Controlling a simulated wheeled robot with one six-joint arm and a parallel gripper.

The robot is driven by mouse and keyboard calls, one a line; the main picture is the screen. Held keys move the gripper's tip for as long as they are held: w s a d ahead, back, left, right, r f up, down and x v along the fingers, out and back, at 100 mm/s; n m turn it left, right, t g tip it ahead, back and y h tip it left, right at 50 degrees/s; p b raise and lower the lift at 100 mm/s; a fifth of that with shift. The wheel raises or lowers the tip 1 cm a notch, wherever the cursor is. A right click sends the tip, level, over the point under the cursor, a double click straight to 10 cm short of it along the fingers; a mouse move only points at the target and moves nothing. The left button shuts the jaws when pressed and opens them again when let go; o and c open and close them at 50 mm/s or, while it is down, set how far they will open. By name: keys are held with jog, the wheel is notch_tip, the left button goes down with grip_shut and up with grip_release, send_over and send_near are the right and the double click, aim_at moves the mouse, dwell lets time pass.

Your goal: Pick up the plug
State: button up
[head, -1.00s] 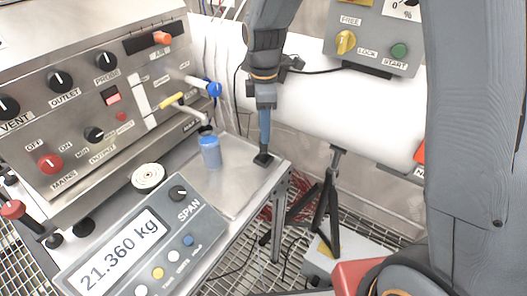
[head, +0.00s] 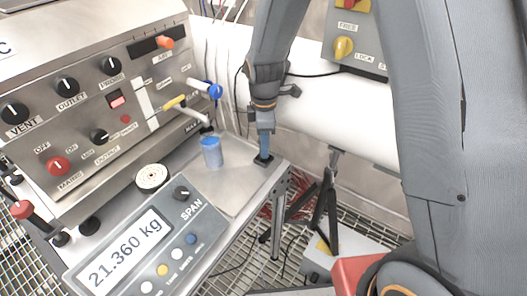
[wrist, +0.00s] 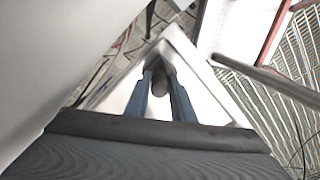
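My gripper (head: 264,158) points down at the far right corner of the bare metal tray (head: 232,186), its blue fingers at or just above the surface. In the wrist view, the two fingers (wrist: 160,72) stand apart with dark tips. A small dark grey rounded piece (wrist: 160,84), which may be the plug, shows between them. I cannot tell whether the fingers press on it. In the head view the fingertips and a dark patch around them hide this piece.
A scale display (head: 135,245) is in front. A white cylinder (head: 330,110) and a black tripod (head: 326,205) are beyond the tray.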

grip_shut()
jog(key=shift+r, duration=0.15)
